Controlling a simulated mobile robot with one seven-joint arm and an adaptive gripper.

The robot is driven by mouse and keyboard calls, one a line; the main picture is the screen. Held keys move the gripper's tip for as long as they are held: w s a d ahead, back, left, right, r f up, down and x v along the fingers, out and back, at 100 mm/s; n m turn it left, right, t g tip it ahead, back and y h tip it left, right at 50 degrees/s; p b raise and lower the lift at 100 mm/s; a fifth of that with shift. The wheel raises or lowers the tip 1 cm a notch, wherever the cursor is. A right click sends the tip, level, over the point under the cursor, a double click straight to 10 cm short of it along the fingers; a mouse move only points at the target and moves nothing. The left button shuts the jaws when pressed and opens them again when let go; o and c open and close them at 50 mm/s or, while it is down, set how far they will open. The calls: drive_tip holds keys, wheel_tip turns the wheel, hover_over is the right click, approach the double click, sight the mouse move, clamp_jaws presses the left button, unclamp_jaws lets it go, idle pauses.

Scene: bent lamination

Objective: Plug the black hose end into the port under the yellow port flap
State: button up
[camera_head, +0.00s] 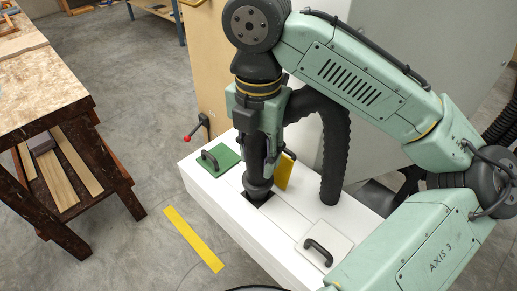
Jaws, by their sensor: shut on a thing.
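The white box (217,208) has a raised yellow port flap (287,171), standing up beside a dark port opening (268,203). My gripper (264,150) points down over this port and is shut on the black hose end (258,178). The hose end is upright, with its wide lower collar at the opening. I cannot tell whether it is inside the port or just above it. The ribbed black hose (335,150) arches behind my gripper and comes down to the box top at the right.
A green flap (220,159) and a white flap (323,247), each with a black handle, lie closed on the box. A red-knobbed clamp (200,127) is behind its left end. A wooden workbench (40,75) stands at left. Yellow tape (193,240) marks the open floor.

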drive_tip(key=shift+f, duration=0.55)
drive_tip(key=shift+f+b, duration=0.35)
drive_tip(key=shift+f, duration=0.4)
drive_tip(key=shift+f+b, duration=0.45)
drive_tip(key=shift+f, duration=0.5)
drive_tip(key=o, duration=1.1)
drive_tip(key=shift+r, duration=0.1)
wheel_tip(320, 180, up, 12)
